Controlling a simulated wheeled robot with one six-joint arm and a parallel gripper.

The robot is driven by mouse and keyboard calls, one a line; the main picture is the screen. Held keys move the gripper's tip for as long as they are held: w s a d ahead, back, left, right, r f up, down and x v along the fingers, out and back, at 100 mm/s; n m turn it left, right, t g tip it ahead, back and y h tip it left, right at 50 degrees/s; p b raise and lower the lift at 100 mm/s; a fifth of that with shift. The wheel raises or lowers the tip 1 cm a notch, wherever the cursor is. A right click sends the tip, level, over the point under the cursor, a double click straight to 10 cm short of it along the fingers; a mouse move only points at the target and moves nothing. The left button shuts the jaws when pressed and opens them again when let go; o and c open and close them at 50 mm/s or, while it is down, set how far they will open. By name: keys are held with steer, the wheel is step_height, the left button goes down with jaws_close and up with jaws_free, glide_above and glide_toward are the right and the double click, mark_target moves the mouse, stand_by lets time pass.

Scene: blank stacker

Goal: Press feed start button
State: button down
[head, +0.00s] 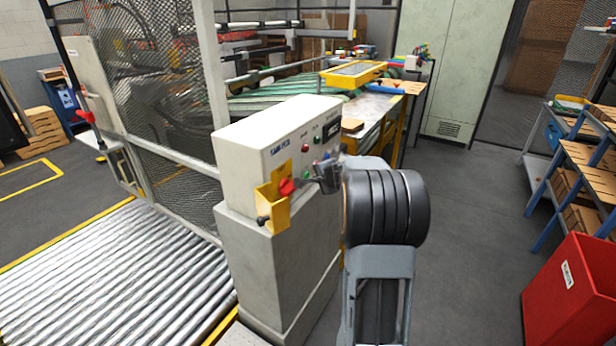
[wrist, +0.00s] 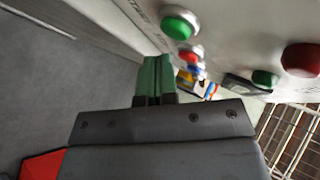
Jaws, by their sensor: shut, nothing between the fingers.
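A cream control box (head: 262,150) stands on a grey pedestal. Its front has a green button (head: 306,173), seen large with a silver ring in the wrist view (wrist: 179,24). A red lamp (head: 305,148) and a green lamp (head: 317,139) sit above; I cannot read which label says feed start. My gripper (head: 318,182) is close in front of the panel, partly hiding the lower buttons. In the wrist view its shut, empty green-tipped fingers (wrist: 153,64) are below the green button in the picture, seemingly apart from it.
A yellow bracket with a red knob (head: 286,187) juts from the panel's left part. A roller conveyor (head: 110,280) and mesh fence (head: 165,100) lie to the left. A red bin (head: 570,300) stands at right. The floor between bin and pedestal is clear.

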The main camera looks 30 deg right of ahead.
steer(key=shift+w, duration=0.1)
steer(key=shift+w+a, duration=0.2)
steer(key=shift+w, duration=0.05)
